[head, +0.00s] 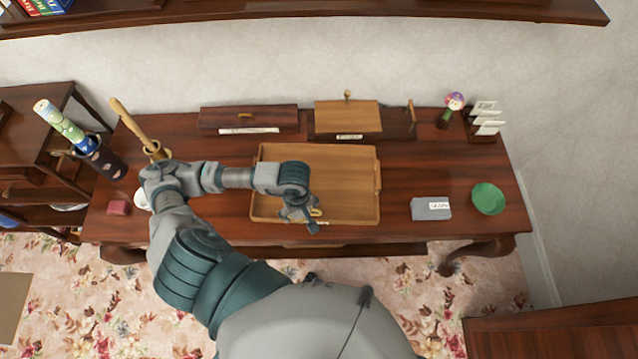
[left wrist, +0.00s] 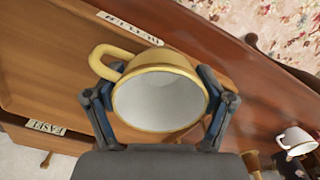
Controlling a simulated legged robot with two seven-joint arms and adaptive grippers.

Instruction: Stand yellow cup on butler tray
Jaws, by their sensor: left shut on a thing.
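The yellow cup (left wrist: 160,92) has a white inside and a looped handle, which points to the upper left in the left wrist view. My left gripper (left wrist: 160,100) is shut on it, with a finger on each side. Its mouth faces the wrist camera. In the head view my left gripper (head: 305,214) is over the front part of the wooden butler tray (head: 345,170), and only a sliver of yellow cup (head: 317,212) shows. The tray (left wrist: 50,70) also lies below the cup in the left wrist view. I cannot tell whether the cup touches it. My right gripper is not in view.
The tray is otherwise empty. On the desk, a grey box (head: 431,208) and a green bowl (head: 488,198) stand to the right. A pink block (head: 118,207) and a partly hidden white mug (head: 142,199) are to the left. Wooden boxes (head: 248,118) line the back.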

